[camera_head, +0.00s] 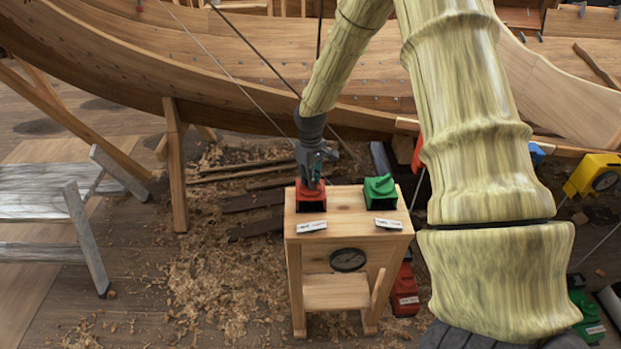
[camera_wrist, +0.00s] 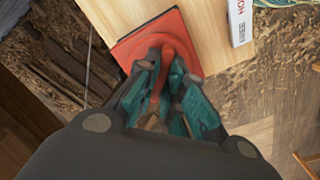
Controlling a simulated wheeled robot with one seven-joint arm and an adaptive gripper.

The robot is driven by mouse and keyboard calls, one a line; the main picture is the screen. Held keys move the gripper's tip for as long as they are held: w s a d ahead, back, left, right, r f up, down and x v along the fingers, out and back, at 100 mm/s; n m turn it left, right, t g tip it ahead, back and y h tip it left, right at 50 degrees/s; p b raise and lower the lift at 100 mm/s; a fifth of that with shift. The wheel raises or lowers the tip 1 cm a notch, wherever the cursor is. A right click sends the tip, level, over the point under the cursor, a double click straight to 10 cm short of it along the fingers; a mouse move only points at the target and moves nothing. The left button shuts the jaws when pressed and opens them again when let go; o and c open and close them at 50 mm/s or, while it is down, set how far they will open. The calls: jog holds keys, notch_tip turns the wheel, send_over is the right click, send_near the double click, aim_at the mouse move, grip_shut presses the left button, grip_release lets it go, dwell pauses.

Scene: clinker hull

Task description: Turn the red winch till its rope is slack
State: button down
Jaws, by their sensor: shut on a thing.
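The red winch (camera_head: 310,203) stands on the left of the top of a small wooden stand (camera_head: 340,222). My gripper (camera_head: 308,184) comes down on it from above and is shut on its raised red part. In the wrist view the red winch (camera_wrist: 195,38) shows a square base and a curved red grip, with the teal fingers of my gripper (camera_wrist: 162,88) on both sides of it. Thin dark ropes run up past my wrist towards the hull; where they end at the winch is hidden, and I cannot tell which is taut.
A green winch (camera_head: 380,189) stands close on the right of the same stand. White labels (camera_head: 312,226) lie at the front edge, above a round dial (camera_head: 348,260). The wooden hull (camera_head: 230,70) spans the back. A grey trestle (camera_head: 85,215) stands at left; shavings cover the floor.

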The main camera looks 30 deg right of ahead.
jog(key=shift+d, duration=0.1)
jog(key=c, duration=1.5)
grip_release()
jog(key=shift+r, duration=0.1)
jog(key=shift+r, duration=0.25)
notch_tip(320, 180, up, 11)
jog(key=shift+r, duration=0.2)
jog(key=shift+s+d+f, duration=0.1)
jog(key=shift+d, duration=0.05)
